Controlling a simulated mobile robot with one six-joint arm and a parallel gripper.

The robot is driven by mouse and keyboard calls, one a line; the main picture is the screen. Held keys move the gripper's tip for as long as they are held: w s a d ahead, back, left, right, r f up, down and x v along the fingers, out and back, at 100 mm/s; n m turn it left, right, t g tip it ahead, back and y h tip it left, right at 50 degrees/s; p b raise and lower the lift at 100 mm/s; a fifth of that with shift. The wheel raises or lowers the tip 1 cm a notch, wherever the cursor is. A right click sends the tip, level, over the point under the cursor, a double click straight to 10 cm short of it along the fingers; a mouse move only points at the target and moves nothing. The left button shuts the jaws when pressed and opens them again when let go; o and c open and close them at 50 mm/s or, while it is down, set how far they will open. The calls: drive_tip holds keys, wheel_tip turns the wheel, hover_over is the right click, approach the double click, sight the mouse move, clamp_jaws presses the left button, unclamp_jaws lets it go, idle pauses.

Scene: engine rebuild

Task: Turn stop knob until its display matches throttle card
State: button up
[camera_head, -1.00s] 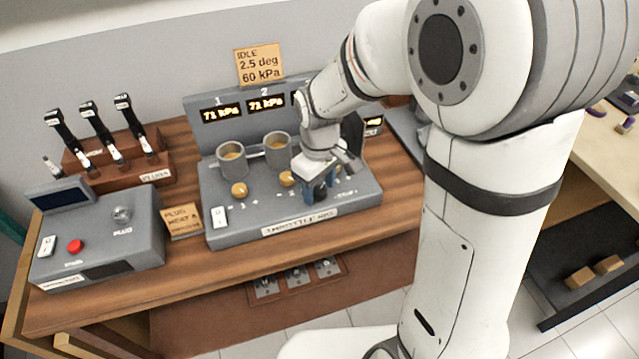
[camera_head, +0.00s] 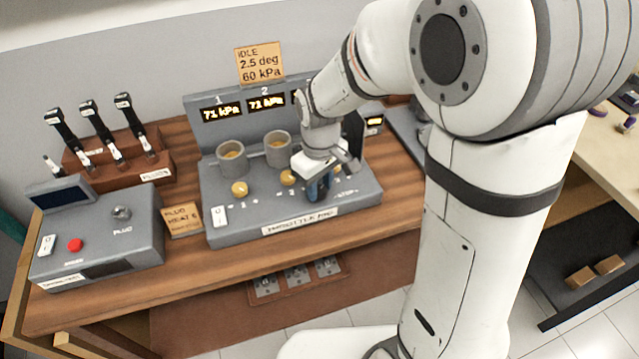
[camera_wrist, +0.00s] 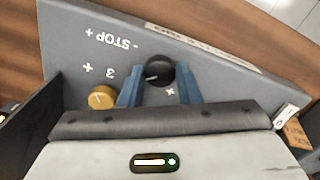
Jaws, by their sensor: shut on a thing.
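The stop knob (camera_wrist: 160,72) is a round black knob with a pale pointer line, beside the "STOP" lettering in the wrist view. My gripper (camera_wrist: 160,80) is shut on it, with one blue finger on each side. In the head view my gripper (camera_head: 318,188) points down at the right front of the throttle rig (camera_head: 330,222) and hides the knob. The throttle card (camera_head: 259,64) reads IDLE, 2.5 deg, 60 kPa. The stop display (camera_head: 374,121) is mostly hidden behind my arm, so its number cannot be read.
Displays 1 (camera_head: 221,110) and 2 (camera_head: 266,102) read 71 kPa. A brass knob (camera_wrist: 101,97) marked 3 sits close to my left finger in the wrist view. The plug tester (camera_head: 100,240) and plug rack (camera_head: 150,172) stand to the left.

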sight(319, 190)
drive_tip(key=m+b, duration=0.1)
drive_tip(key=m, duration=0.2)
drive_tip(key=shift+m, duration=0.4)
drive_tip(key=m, duration=0.3)
drive_tip(key=shift+m, duration=0.4)
drive_tip(key=m+b, duration=0.1)
drive_tip(key=m, duration=0.5)
drive_tip(key=shift+m, duration=0.3)
drive_tip(key=o, duration=1)
drive_tip(key=shift+c, duration=0.2)
wheel_tip(319, 190, up, 8)
drive_tip(key=shift+f, duration=0.1)
